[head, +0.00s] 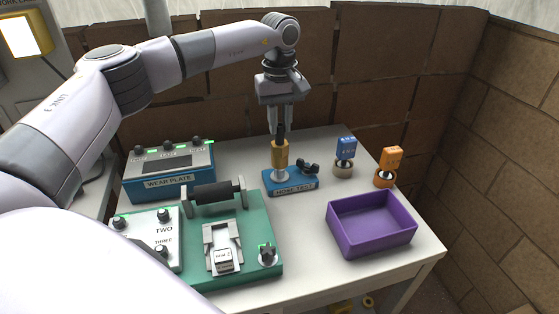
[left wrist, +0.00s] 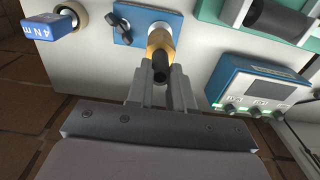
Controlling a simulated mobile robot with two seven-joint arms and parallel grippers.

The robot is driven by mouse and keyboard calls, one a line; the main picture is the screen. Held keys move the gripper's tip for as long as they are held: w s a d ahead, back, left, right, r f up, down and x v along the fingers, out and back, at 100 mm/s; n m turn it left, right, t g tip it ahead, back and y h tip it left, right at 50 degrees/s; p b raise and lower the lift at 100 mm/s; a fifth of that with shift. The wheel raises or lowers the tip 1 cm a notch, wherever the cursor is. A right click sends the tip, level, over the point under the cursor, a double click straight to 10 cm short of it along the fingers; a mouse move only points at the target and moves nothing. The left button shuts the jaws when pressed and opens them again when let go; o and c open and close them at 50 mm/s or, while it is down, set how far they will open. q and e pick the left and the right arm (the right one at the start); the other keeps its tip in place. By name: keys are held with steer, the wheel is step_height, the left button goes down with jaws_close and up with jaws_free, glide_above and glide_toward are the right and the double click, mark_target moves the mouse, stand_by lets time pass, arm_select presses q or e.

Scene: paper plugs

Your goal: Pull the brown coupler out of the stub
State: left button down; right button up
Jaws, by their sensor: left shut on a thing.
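The brown coupler (head: 280,155), a yellow-brown sleeve with a black upper part, stands upright over the blue base labelled HOSE TEST (head: 292,190). It looks seated there; the stub itself is hidden. My left gripper (head: 280,130) comes down from above and is shut on the coupler's black upper part. In the left wrist view the coupler (left wrist: 161,40) sits at the ends of the gripper fingers (left wrist: 161,72), with its black end between them. My right gripper is not in view.
A black knob (head: 311,167) is on the blue base. Blue (head: 346,148) and orange (head: 391,158) plugs stand in round holders to the right. A purple tray (head: 372,243) is empty at front right. The WEAR PLATE box (head: 170,181) and green fixture (head: 262,220) are left.

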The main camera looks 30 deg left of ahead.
arm_select(q)
steer(key=shift+r, duration=0.45)
steer(key=shift+r, duration=1.45)
